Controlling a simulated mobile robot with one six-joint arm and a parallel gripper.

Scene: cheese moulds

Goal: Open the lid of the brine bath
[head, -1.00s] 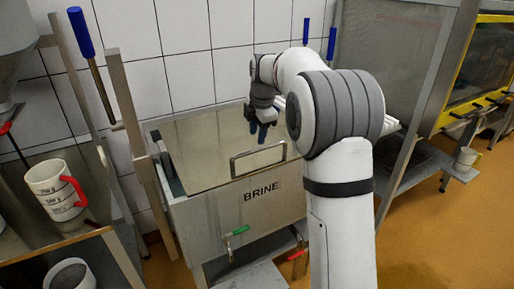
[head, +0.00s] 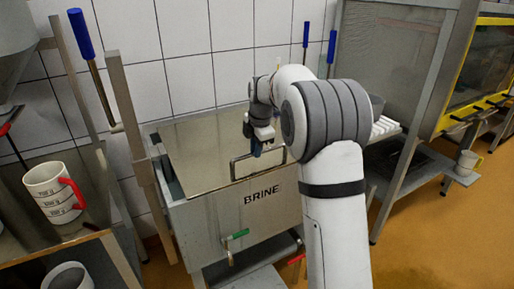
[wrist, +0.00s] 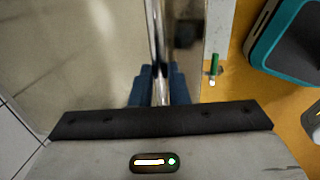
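The brine bath (head: 246,218) is a grey metal tank marked BRINE. Its flat metal lid (head: 205,145) lies down over the top, with a bar handle (head: 236,168) along the front edge. My gripper (head: 254,143) is at the handle, reaching down from above. In the wrist view, my gripper's blue fingers (wrist: 160,85) stand apart, one on each side of the handle bar (wrist: 155,35). I see a narrow gap between them with the bar in line with it. I cannot tell whether they touch it. My arm hides part of the bath's right side.
A green-handled tap (head: 236,236) sticks out of the bath's front. A post with a blue-handled lever (head: 82,35) stands at the left, near a white mug with a red handle (head: 52,192).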

